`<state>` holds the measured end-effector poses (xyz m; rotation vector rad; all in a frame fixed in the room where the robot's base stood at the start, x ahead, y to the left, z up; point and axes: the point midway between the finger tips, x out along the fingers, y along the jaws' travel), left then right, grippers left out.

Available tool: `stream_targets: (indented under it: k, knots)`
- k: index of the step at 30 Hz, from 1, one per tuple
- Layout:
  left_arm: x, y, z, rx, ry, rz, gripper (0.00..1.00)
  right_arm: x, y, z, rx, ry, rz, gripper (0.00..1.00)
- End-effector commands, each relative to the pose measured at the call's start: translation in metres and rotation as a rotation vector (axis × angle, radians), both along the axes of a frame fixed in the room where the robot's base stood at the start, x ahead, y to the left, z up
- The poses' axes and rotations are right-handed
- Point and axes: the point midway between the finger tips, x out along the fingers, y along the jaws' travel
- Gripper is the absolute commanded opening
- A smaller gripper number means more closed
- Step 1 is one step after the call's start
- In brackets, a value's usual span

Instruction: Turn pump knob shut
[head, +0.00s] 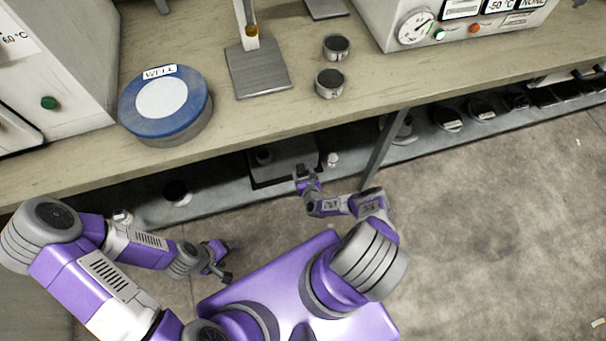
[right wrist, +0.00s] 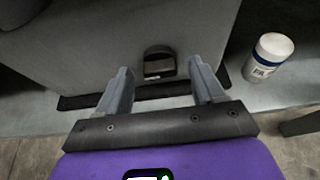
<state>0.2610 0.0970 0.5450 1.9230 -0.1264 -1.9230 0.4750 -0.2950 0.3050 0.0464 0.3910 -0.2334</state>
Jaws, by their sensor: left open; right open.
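The pump is a grey box on a dark base, on the shelf under the bench; it shows in the head view (head: 292,152) and fills the upper part of the right wrist view (right wrist: 85,50). A black knob (right wrist: 159,64) stands out from its near face, low down. My right gripper (head: 303,172) is at the pump's front edge. In the right wrist view its open fingers (right wrist: 163,82) point at the knob, one to each side, with nothing between them; contact cannot be told. My left gripper (head: 232,262) is open and empty over the floor.
A white bottle with a blue band (right wrist: 270,58) stands just right of the pump. A bench leg (head: 385,150) is further right. The bench top (head: 240,125) overhangs the shelf and carries a blue-rimmed round container (head: 165,105). The floor (head: 490,210) at right is clear.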

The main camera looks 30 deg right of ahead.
Motion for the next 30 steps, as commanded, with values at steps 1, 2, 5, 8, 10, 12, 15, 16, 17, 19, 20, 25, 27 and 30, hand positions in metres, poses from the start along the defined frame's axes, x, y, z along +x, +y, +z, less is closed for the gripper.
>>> stream_targets:
  k: [1, 2, 5, 8, 10, 12, 15, 16, 17, 19, 20, 25, 27, 30]
  knots:
    - [0.0, -0.0001, 0.0001, 0.0, 0.0, 0.0, 0.68, -0.0001, 0.0001, 0.0002, 0.0, 0.0, 0.0, 0.68]
    - [0.0, -0.0001, 0.0001, 0.0, 0.0, 0.0, 0.68, -0.0002, 0.0001, 0.0001, 0.0, 0.0, 0.0, 0.64]
    - [0.0, -0.0001, 0.0001, 0.0, 0.0, 0.0, 0.68, -0.0002, 0.0002, 0.0001, 0.0, 0.0, 0.0, 0.48]
    - [0.0, -0.0001, 0.0001, 0.0, 0.0, 0.0, 0.68, -0.0003, 0.0002, 0.0002, 0.0, 0.0, 0.0, 0.33]
    - [0.0, -0.0001, 0.0001, 0.0, 0.0, 0.0, 0.68, -0.0004, 0.0002, 0.0001, 0.0, 0.0, 0.0, 0.22]
    - [0.0, -0.0001, 0.0001, 0.0, 0.0, 0.0, 0.68, -0.0004, 0.0002, 0.0001, -0.001, 0.0, 0.0, 0.12]
    - [0.0, -0.0001, 0.0001, 0.0, 0.0, 0.0, 0.68, -0.0002, 0.0007, 0.0002, -0.009, 0.001, 0.002, 0.12]
    - [0.0, -0.0001, 0.0001, 0.0, 0.0, 0.0, 0.68, 0.0, 0.001, 0.0001, -0.018, 0.003, 0.002, 0.12]
    - [0.0, 0.0, 0.0001, 0.0, 0.0, 0.0, 0.68, 0.0001, 0.0014, 0.0002, -0.032, 0.006, 0.003, 0.12]
    - [0.0, 0.0, 0.0001, 0.0, 0.0, 0.0, 0.68, 0.0009, 0.0032, 0.0004, -0.082, 0.018, 0.004, 0.12]
    - [0.0, 0.0, 0.0001, 0.0, 0.0, 0.0, 0.68, 0.0012, 0.0037, 0.0004, -0.113, 0.024, 0.005, 0.12]
    - [0.0, 0.0, 0.0001, 0.0, 0.0, 0.0, 0.68, 0.0025, 0.0079, -0.0005, -0.313, 0.072, 0.009, 0.12]
    - [0.0, 0.0, 0.0, 0.0, 0.0, 0.0, 0.68, 0.0021, 0.009, -0.0013, -0.373, 0.089, 0.01, 0.12]
    - [0.0, 0.0, 0.0, 0.0, 0.0, 0.0, 0.68, 0.0014, 0.0093, -0.0025, -0.43, 0.106, 0.009, 0.12]
